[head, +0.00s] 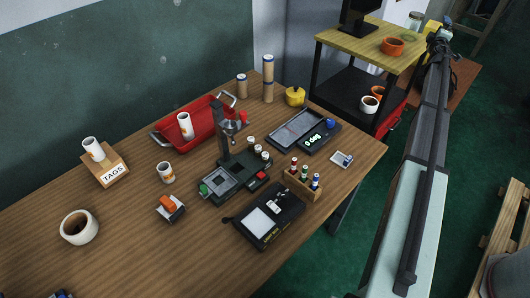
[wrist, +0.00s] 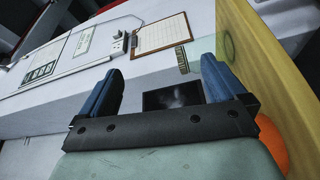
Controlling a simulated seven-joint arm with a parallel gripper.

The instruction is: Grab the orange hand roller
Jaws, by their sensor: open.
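A small orange-topped piece (head: 169,205) with white and dark parts lies on the wooden table, left of the black device in the head view. It looks like the orange hand roller, but it is too small to be sure. My gripper (wrist: 161,68) is open, with two blue fingers apart and nothing held between them. In the head view the arm reaches to the far upper right, beside the shelf unit and well away from the table. The roller does not show in the wrist view.
The wooden table (head: 120,232) holds a red tray (head: 165,134), a black device (head: 216,181), a scale (head: 318,140), a pen block (head: 297,183) and a white mug (head: 79,228). A shelf unit (head: 345,42) carries an orange bowl (head: 392,47). A clipboard (wrist: 160,33) shows beyond the fingers.

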